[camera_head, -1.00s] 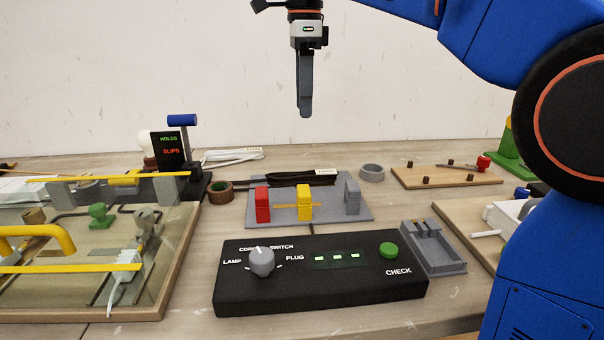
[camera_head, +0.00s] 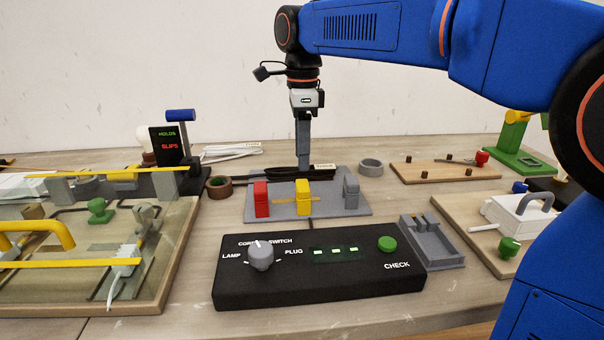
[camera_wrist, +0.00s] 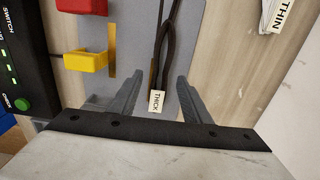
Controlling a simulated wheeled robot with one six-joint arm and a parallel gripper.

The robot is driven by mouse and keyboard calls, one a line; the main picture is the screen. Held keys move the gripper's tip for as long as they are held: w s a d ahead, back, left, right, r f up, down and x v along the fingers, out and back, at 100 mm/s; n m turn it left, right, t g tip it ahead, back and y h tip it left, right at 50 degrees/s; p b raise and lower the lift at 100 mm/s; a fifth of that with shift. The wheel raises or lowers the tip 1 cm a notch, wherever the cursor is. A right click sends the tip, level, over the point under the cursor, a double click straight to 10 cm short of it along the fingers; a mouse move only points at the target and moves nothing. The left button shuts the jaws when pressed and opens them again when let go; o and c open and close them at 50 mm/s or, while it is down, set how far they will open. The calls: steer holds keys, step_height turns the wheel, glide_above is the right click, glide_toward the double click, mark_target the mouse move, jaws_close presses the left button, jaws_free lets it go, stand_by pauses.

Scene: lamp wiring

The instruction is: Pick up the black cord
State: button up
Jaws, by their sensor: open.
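The black cord (camera_head: 285,173) lies folded along the back of a grey plate (camera_head: 340,207), with a pale tag at its right end. In the wrist view the cord (camera_wrist: 164,50) runs up the picture, and its tag reads THICK (camera_wrist: 157,101). My gripper (camera_head: 304,165) points straight down at the cord in the head view. In the wrist view my gripper (camera_wrist: 158,88) is open, its fingers on either side of the tagged end, with nothing held. I cannot tell whether the fingertips touch the plate.
Red (camera_head: 261,198) and yellow (camera_head: 303,197) blocks and a grey post (camera_head: 351,193) stand on the plate in front of the cord. A white cord (camera_head: 232,152) tagged THIN lies behind left. A grey ring (camera_head: 371,167) sits at right, a black switch box (camera_head: 320,270) in front.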

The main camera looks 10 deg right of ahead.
mark_target(301, 173)
steer(key=shift+f, duration=1.55)
jaws_close()
